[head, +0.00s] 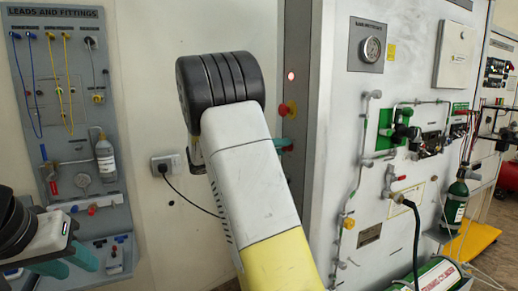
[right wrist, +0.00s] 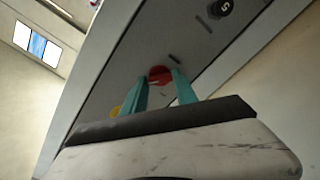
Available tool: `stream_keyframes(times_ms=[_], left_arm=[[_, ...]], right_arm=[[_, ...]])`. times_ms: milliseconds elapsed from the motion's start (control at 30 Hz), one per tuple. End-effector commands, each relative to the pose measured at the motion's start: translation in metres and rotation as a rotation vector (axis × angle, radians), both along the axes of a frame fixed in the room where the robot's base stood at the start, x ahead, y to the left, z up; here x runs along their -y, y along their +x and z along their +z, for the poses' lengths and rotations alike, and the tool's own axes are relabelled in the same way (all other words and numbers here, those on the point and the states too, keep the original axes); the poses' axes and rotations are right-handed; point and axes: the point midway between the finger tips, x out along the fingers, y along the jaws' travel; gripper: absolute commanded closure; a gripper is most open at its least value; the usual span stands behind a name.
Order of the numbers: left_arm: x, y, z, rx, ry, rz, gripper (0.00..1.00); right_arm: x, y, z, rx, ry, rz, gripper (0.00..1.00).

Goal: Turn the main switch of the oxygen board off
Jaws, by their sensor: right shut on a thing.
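The oxygen board's narrow side face (head: 296,60) carries a lit red lamp (head: 291,76) and a red knob on a yellow base (head: 284,110). My right gripper (head: 284,145) is at this face just below that knob, mostly hidden behind my forearm in the head view. In the right wrist view its two teal fingers (right wrist: 161,88) are shut on a red knob (right wrist: 160,74), which looks like the main switch. The knob's exact angle cannot be told. My left gripper (head: 72,262) is at the lower left, empty, with its teal fingers apart.
The board's front, right of my arm, has a gauge (head: 371,49), valves and pipes. A green cylinder (head: 455,204) stands further right. A leads and fittings panel (head: 65,70) hangs left. In the wrist view a yellow part (right wrist: 115,111) and black knob (right wrist: 220,8) flank the red one.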

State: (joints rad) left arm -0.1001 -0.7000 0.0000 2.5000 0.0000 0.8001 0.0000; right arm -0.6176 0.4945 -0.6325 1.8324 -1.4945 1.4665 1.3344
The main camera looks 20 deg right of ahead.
Motion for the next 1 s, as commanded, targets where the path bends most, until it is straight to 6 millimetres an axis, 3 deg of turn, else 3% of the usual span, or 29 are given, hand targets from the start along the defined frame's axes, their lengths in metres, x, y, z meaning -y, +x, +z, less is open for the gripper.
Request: stream_keyframes(times_ms=[1000], left_arm=[[0.0000, 0.0000, 0.0000, 0.000, 0.000, 0.000, 0.64]], right_arm=[[-0.0004, 0.0000, -0.0009, -0.932, -0.072, 0.001, 1.00]])
